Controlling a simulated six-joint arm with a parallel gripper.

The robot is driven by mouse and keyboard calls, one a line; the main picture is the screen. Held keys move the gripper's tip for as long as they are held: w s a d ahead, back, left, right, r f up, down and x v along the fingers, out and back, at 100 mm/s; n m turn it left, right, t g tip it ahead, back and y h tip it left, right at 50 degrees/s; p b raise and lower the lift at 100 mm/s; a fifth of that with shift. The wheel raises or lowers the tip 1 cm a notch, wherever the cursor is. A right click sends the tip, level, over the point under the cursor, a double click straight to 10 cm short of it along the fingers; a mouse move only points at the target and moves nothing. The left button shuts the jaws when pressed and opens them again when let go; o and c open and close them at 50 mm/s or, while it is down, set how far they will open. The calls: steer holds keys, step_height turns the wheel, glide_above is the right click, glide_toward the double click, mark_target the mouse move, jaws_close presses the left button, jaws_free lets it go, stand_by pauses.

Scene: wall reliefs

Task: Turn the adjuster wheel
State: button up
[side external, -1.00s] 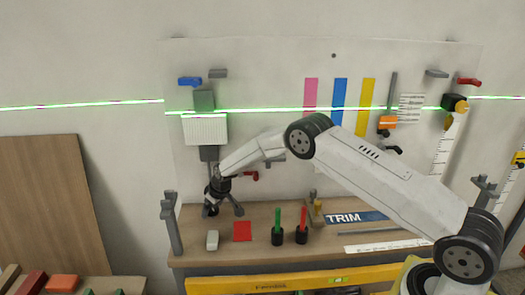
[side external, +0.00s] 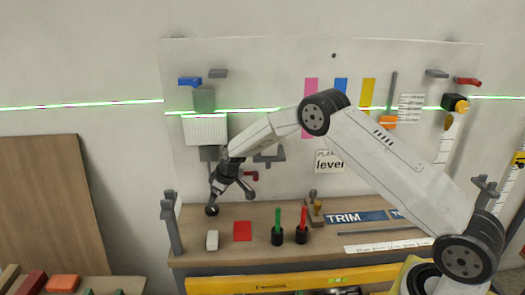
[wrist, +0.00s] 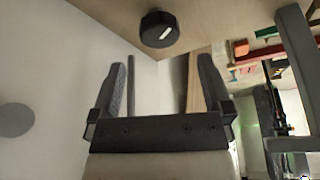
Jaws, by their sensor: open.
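The adjuster wheel seems to be the round black knob (wrist: 159,30) with a white mark on its face, at the top of the wrist view on a tan surface. In the side view a small black round shape (side external: 211,211) at the bench's left part looks like the same knob. My gripper (wrist: 164,62) is open and empty, its two dark fingers apart. The knob lies beyond the fingertips, between their lines, apart from them. In the side view my gripper (side external: 232,192) is tilted, just above and right of the knob, partly hiding the area behind it.
A grey post (side external: 172,225) stands at the bench's left end. A white block (side external: 212,240), a red square (side external: 242,231) and green and red tools in black cups (side external: 278,236) stand in front. A white panel (side external: 250,70) with fixtures rises behind.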

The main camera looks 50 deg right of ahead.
steer(key=s+r+m, duration=0.1)
steer(key=s+r, duration=0.2)
steer(key=s, duration=0.5)
steer(key=s+a+r+m, duration=0.1)
steer(key=s+r, duration=0.3)
steer(key=s, duration=0.4)
steer(key=s+a+r+m+g+h, duration=0.1)
steer(key=s+r, duration=0.3)
steer(key=s, duration=0.4)
steer(key=shift+s+a, duration=0.2)
steer(key=shift+s, duration=0.05)
steer(key=shift+w, duration=0.1)
steer(key=n+y, duration=0.2)
steer(key=n, duration=0.3)
glide_toward(212, 213)
steer(key=shift+w+d+f+t, duration=0.3)
steer(key=shift+w+d+f, duration=0.15)
steer(key=shift+w+f, duration=0.15)
steer(key=shift+x, duration=3.85)
